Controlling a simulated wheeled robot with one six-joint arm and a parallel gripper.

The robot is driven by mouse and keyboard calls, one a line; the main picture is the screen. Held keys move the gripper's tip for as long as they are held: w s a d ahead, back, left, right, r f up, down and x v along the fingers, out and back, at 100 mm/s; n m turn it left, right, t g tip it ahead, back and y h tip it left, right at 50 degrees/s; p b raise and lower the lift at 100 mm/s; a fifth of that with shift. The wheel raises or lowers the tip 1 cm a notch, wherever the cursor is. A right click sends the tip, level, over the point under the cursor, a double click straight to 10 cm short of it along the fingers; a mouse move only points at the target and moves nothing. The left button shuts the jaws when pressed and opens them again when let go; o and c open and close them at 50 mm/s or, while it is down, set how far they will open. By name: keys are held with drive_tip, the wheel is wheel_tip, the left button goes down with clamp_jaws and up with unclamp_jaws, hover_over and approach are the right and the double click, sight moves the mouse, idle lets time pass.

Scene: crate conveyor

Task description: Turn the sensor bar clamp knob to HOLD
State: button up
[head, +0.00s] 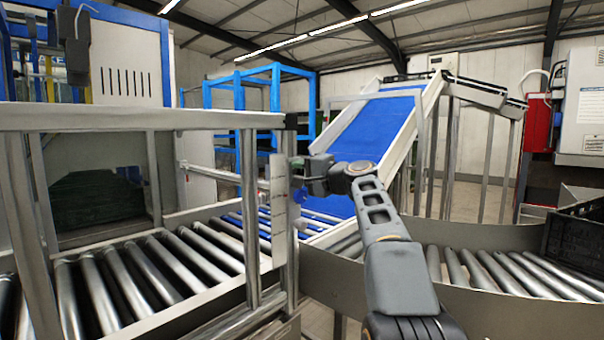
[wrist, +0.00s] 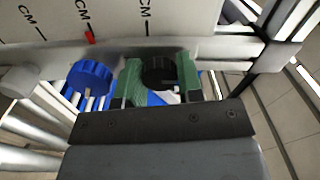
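In the wrist view a black round knob (wrist: 158,73) sits on the pale bar below a panel, between the two green fingertips of my gripper (wrist: 159,84). The fingers stand one on each side of it; I cannot tell whether they touch it. A blue ribbed knob (wrist: 91,78) is just left of the fingers. No HOLD label is legible, so I cannot tell which knob is the clamp knob or its setting. In the head view my gripper (head: 306,178) is at the white panel (head: 279,205) on the frame post, which hides most detail.
The panel in the wrist view carries CM scale marks (wrist: 145,20) and a red pointer (wrist: 90,38). Roller conveyors (head: 150,265) lie left and right, with a blue inclined belt (head: 375,125) behind. A metal post (head: 291,220) stands close beside my gripper.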

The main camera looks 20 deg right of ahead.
drive_tip(key=o, duration=0.4)
drive_tip(key=shift+o, duration=0.2)
drive_tip(key=b+v, duration=0.1)
drive_tip(key=v, duration=1.2)
drive_tip(key=shift+s+d+b, duration=0.15)
drive_tip(key=shift+s+b, duration=0.2)
drive_tip(key=shift+b, duration=0.05)
